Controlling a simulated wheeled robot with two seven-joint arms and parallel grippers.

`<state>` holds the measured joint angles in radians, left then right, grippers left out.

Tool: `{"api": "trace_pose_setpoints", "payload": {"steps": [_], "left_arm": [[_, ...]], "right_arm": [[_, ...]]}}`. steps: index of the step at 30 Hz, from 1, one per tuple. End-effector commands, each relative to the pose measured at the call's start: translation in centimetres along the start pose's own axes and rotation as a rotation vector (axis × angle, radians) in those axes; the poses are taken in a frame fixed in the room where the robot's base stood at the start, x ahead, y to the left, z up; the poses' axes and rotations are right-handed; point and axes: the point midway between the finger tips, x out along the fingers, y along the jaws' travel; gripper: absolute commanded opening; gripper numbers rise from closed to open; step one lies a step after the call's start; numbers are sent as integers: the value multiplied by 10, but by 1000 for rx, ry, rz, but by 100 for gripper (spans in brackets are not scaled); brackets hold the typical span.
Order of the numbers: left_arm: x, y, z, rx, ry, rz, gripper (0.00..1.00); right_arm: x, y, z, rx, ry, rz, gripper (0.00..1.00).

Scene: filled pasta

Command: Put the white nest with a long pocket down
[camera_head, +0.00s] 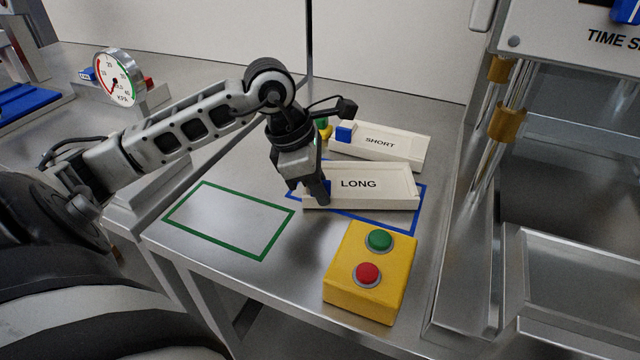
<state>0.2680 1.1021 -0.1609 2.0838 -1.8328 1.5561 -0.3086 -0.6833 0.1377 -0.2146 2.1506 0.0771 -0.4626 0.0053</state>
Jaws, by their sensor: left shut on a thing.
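The white nest with a long pocket (385,186), marked LONG, is at the middle of the steel table, over the blue outlined rectangle (421,207). It covers much of that outline and looks slightly tilted across it; I cannot tell whether it touches the table. My left gripper (320,193) is shut on the nest's left end, where a bit of blue shows beside the fingers. The far finger is mostly hidden. My right gripper is not in view.
A white nest marked SHORT (385,145) with a blue block lies just behind. A green outlined rectangle (278,241) on the left is empty. A yellow box (352,296) with green and red buttons stands in front. A pressure gauge (118,77) is at the back left. A machine stands right.

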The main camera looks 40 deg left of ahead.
Motion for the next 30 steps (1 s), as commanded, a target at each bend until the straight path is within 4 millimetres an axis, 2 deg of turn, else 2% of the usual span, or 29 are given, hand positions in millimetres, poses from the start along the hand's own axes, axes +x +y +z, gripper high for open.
{"api": "trace_pose_setpoints", "payload": {"steps": [9, 10, 12, 20, 24, 26, 30], "left_arm": [[4, 0, -1, 1, -2, 2, 0], [4, 0, -1, 0, -1, 1, 13], [2, 0, -1, 0, -1, 1, 32], [2, 0, 0, 0, -1, 1, 32], [-5, 1, 1, 0, -1, 3, 32], [-12, 1, 0, 1, -1, 5, 32], [-41, 2, 0, 2, 0, 8, 32]], "right_arm": [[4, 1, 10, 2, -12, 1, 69], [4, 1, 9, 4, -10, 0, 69], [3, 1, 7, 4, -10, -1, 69], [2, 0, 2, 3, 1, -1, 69], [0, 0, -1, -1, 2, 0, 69], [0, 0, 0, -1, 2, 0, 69], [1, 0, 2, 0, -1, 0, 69]]}}
